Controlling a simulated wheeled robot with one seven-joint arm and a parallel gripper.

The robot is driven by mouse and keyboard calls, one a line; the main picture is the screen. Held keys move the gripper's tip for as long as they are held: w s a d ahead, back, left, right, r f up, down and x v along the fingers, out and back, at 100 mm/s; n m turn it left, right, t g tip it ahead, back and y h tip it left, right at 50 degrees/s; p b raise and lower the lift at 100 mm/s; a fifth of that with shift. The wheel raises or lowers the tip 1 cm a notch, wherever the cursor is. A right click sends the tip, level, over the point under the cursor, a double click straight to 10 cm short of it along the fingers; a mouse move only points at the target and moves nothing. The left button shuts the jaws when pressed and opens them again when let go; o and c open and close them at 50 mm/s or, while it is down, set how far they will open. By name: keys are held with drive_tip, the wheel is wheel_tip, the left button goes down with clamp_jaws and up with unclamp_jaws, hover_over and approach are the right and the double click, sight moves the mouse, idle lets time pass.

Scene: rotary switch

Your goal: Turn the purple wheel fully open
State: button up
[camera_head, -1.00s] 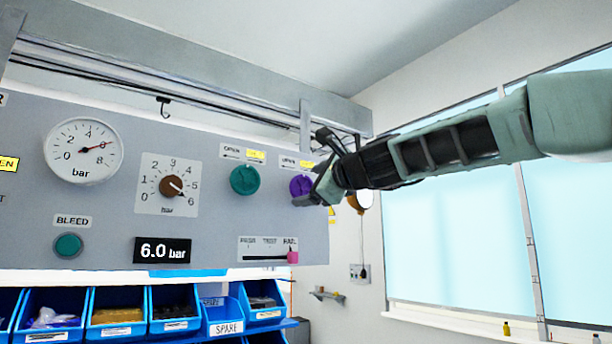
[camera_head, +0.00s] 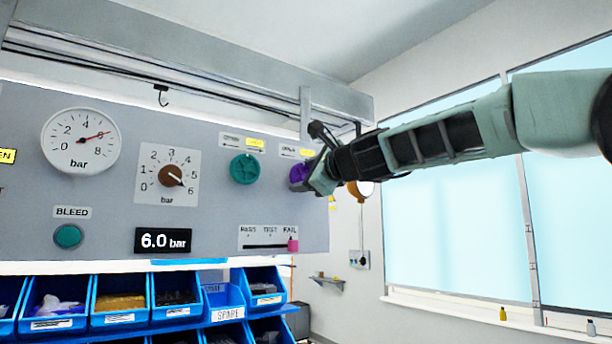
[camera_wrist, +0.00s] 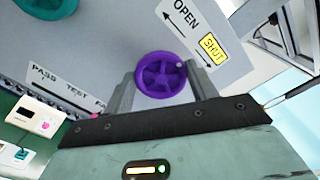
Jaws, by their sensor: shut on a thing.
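The purple wheel (camera_head: 299,173) is on the right end of the grey panel, partly hidden by my gripper in the head view. In the wrist view the purple wheel (camera_wrist: 161,75) sits between my two fingers, with its spokes showing. My gripper (camera_wrist: 160,88) is shut on the wheel's rim, one finger on each side. My gripper (camera_head: 312,176) reaches it from the right in the head view. A label (camera_wrist: 188,38) above the wheel reads OPEN with arrows and a yellow SHUT tag.
A teal wheel (camera_head: 244,169) is just left of the purple one. A slider with a pink knob (camera_head: 292,245) is below. A dial (camera_head: 172,176), a gauge (camera_head: 80,141) and a 6.0 bar display (camera_head: 163,240) are further left. Blue bins (camera_head: 119,303) stand under the panel.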

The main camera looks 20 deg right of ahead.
drive_tip(key=n, duration=0.2)
drive_tip(key=n+b, duration=0.1)
drive_tip(key=shift+f+n+b, duration=0.2)
drive_tip(key=shift+n+b, duration=0.1)
drive_tip(key=shift+n, duration=0.1)
drive_tip(key=n+b, duration=0.2)
drive_tip(key=n, duration=0.3)
drive_tip(key=shift+f+b, duration=0.15)
drive_tip(key=shift+b, duration=0.15)
drive_tip(key=shift+w+d+n+b, duration=0.15)
drive_tip(key=shift+n+b, duration=2.3)
drive_tip(key=shift+n, duration=4.25)
drive_tip(key=shift+d+n+b, duration=0.2)
drive_tip(key=shift+n+b, duration=2.2)
drive_tip(key=shift+n, duration=4.3)
